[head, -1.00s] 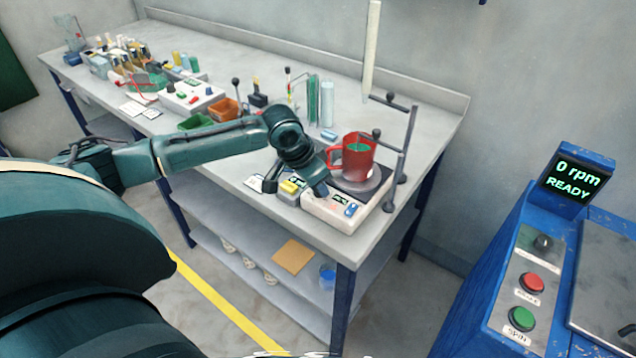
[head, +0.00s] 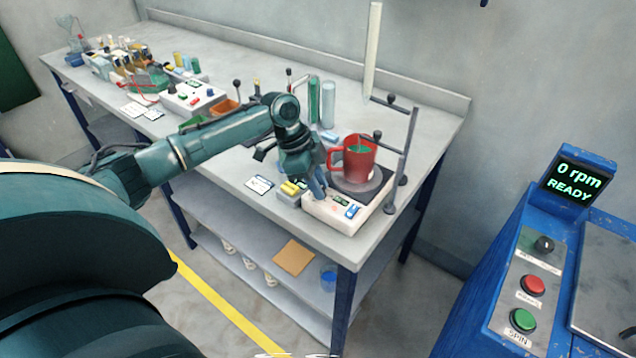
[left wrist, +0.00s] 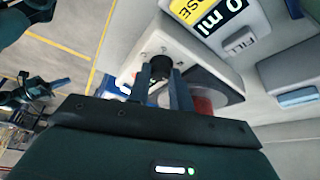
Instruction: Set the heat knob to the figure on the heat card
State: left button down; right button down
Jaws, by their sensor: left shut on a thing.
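The white hotplate (head: 318,211) stands at the near right corner of the bench, with a red mug (head: 362,158) holding something green on its round top. My left gripper (head: 319,192) is down at the hotplate's front left. In the left wrist view the dark round heat knob (left wrist: 160,66) sits between the two fingers (left wrist: 161,80), and the gripper is shut on it. The gripper hides the knob in the head view. A small white card (head: 259,184) lies on the bench left of the hotplate; its writing is too small to read. My right gripper is not in view.
A small box with a yellow top (head: 292,188) stands close left of the gripper. A stand with a rod (head: 408,150) rises behind the hotplate. A blue machine (head: 480,270) reads "0 rpm READY" at the right.

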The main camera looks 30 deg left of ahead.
pick_arm(q)
jog(key=shift+m, duration=0.6)
jog(key=shift+a, duration=0.1)
jog(key=c, duration=1.5)
grip_release()
jog(key=shift+c, duration=0.2)
jog(key=shift+r, duration=0.15)
jog(key=b+v, duration=0.1)
jog(key=v, duration=1.2)
jog(key=shift+w+b, duration=0.15)
jog(key=shift+b, duration=0.2)
